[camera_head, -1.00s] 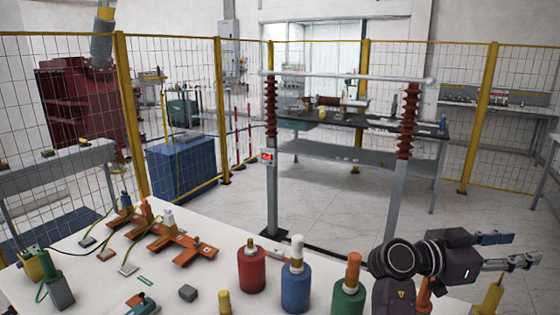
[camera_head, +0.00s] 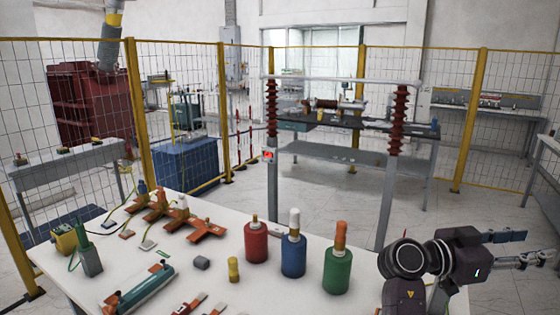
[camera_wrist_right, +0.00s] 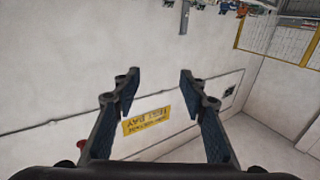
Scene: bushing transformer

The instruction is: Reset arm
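My right gripper (camera_head: 522,249) is at the lower right in the head view, its two fingers pointing right and apart. In the right wrist view the gripper (camera_wrist_right: 158,82) is open, with nothing between the fingers and only wall behind them. It is right of the green bottle-shaped part (camera_head: 337,271), clear of the parts on the white table (camera_head: 185,264). My left gripper is not in view.
A red bottle (camera_head: 256,243) and a blue bottle (camera_head: 293,255) stand near the green one. Orange cross-shaped parts (camera_head: 205,231) and a teal tool (camera_head: 147,290) lie on the table. A frame with red insulators (camera_head: 399,110) stands behind; a mesh fence (camera_head: 185,85) encloses the area.

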